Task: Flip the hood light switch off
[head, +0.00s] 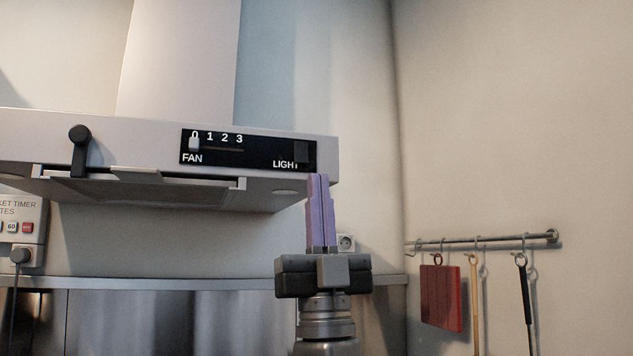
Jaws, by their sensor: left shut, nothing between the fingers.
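The range hood (100,135) is pale and spans the left and middle of the head view. Its black control panel (250,156) carries a FAN slider on the left and the word LIGHT on the right. The dark light switch (302,152) sits at the panel's right end, beside that word. My left gripper (318,178) points upward with its purple fingers together and empty. Its fingertips are just below and slightly right of the switch, overlapping the hood's lower front edge in the picture. I cannot tell whether they touch the hood. My right gripper is out of view.
A black knob (79,150) hangs on the hood's left front. A rail (485,241) with hanging utensils and a red board (441,297) is on the right wall.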

